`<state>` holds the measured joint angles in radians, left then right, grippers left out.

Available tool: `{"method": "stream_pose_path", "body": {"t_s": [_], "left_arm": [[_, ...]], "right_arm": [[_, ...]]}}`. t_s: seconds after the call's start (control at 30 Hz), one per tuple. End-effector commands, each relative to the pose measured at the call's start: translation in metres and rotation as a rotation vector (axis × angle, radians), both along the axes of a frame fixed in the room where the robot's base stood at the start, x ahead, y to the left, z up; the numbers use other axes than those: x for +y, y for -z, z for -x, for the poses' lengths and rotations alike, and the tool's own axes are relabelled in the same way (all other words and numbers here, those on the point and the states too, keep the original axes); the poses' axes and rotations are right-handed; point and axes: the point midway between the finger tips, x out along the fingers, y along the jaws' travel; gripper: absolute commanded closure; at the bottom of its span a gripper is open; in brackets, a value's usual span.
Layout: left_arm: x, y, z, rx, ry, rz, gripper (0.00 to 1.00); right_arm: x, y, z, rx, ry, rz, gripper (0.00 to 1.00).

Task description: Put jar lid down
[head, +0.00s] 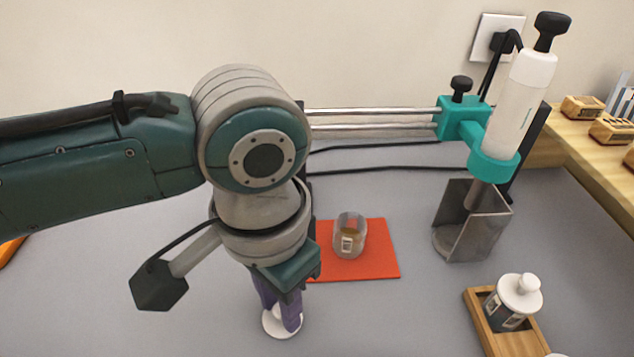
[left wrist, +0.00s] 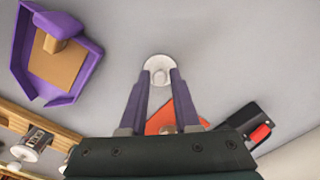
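A round white lid (head: 276,328) with a knob lies on the grey table, at the front of the head view. It also shows in the left wrist view (left wrist: 158,63), between my fingertips. My left gripper (head: 283,318) points down at the lid. Its purple fingers stand apart on both sides of the knob in the left wrist view (left wrist: 160,74), with what looks like a small gap on each side. A clear glass jar (head: 350,236) with a label and brownish contents stands without a lid on the orange-red mat (head: 380,265). My right gripper is not in view.
A metal stand with a white and teal mixer (head: 520,105) stands behind right. A lidded jar (head: 508,308) sits in a wooden tray (head: 492,338) at front right. A purple tray (left wrist: 82,68) shows in the left wrist view. The table between the mat and wooden tray is clear.

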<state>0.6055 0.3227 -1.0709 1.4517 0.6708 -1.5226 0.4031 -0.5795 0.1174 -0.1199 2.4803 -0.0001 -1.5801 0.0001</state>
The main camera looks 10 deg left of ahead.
Motion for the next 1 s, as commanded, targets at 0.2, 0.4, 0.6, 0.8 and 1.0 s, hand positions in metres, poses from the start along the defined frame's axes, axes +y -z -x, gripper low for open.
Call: {"method": "stream_pose_path", "body": {"t_s": [0.2, 0.4, 0.6, 0.8, 1.0], "left_arm": [[0.0, 0.0, 0.0, 0.0, 0.0, 0.0, 0.51], [0.0, -0.002, 0.0, 0.0, 0.0, 0.0, 0.51], [-0.001, -0.03, 0.0, -0.001, 0.001, 0.002, 0.51], [-0.001, -0.077, -0.001, -0.003, 0.0, 0.003, 0.51], [-0.001, -0.111, 0.0, -0.001, 0.0, 0.003, 0.51]], "right_arm": [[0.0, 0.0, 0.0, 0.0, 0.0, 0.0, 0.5], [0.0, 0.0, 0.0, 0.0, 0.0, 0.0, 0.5], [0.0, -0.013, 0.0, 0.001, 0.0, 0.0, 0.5], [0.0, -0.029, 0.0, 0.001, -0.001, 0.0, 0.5], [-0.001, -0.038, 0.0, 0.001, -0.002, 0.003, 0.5]]}}
